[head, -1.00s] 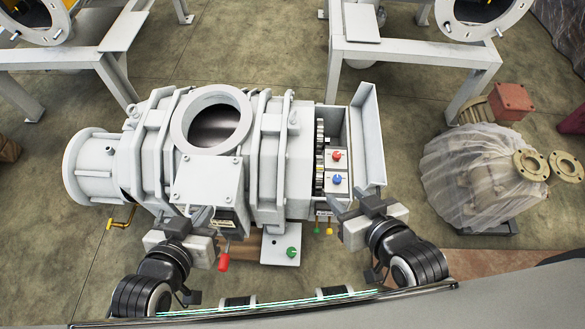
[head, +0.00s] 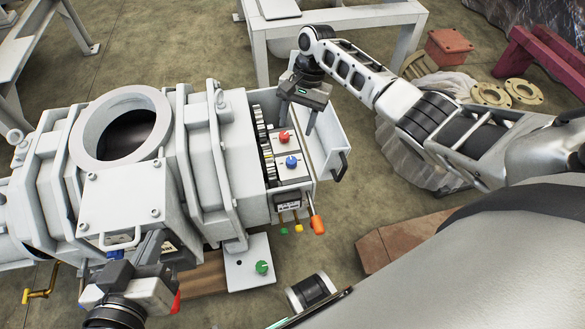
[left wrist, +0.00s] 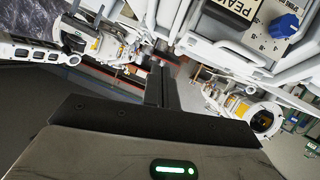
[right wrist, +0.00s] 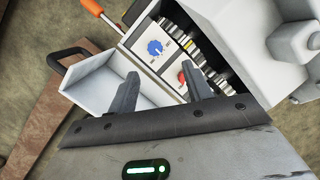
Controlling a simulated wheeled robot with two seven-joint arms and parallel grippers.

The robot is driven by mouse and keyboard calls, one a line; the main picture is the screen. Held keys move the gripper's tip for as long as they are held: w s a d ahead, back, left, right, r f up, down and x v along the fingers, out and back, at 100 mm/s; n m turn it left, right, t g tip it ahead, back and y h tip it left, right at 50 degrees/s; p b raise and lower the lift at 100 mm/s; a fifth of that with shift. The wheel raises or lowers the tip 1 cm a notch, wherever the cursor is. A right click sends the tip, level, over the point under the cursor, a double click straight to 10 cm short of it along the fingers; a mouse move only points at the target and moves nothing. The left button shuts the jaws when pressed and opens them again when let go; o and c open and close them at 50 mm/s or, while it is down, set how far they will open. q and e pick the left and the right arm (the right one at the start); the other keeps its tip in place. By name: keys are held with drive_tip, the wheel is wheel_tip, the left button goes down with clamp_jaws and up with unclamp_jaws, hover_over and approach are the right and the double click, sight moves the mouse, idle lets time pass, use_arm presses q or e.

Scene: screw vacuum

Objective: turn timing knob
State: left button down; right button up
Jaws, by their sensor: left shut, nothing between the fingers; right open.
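An open box at the machine's right end holds a red knob (head: 284,137) and a blue knob (head: 291,161) on pale dial plates beside toothed gears. A green knob (head: 261,267) sits on the base plate. I cannot tell from the frames which is the timing knob. My right gripper (head: 296,118) is open and empty above the box, just behind the red knob. The right wrist view shows the red knob (right wrist: 182,77) and the blue knob (right wrist: 155,47) beyond its fingers. My left gripper (head: 150,248) is shut and empty at the machine's front; its tips (left wrist: 161,68) are together.
The box's tall side wall (head: 333,135) carries a black handle (head: 340,166). An orange-handled lever (head: 318,224) sticks out at the box's front. Small yellow and green knobs sit beside it. A wrapped part stands on the floor to the right, beneath my right arm.

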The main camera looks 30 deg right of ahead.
sight(291, 160)
drive_tip(key=w+d+r+m+g+b, duration=0.1)
drive_tip(key=d+r+m+b, duration=0.1)
drive_tip(key=d+r, duration=0.15)
drive_tip(key=shift+y, duration=0.4)
drive_tip(key=b+x, duration=0.5)
drive_tip(key=x, duration=0.9)
drive_tip(key=shift+w+a, duration=0.15)
drive_tip(key=shift+a+f, duration=0.25)
drive_tip(key=shift+f, duration=0.4)
use_arm(q)
drive_tip(key=shift+w+d+r+n+t+h, duration=0.1)
drive_tip(key=shift+d+r+n+t+h, duration=0.05)
drive_tip(key=shift+d+n+t+h, duration=0.4)
drive_tip(key=shift+w+d+r+n+t+h, duration=0.15)
drive_tip(key=shift+d+n+t+h, duration=0.15)
drive_tip(key=shift+d+h, duration=0.35)
use_arm(e)
drive_tip(key=c, duration=1)
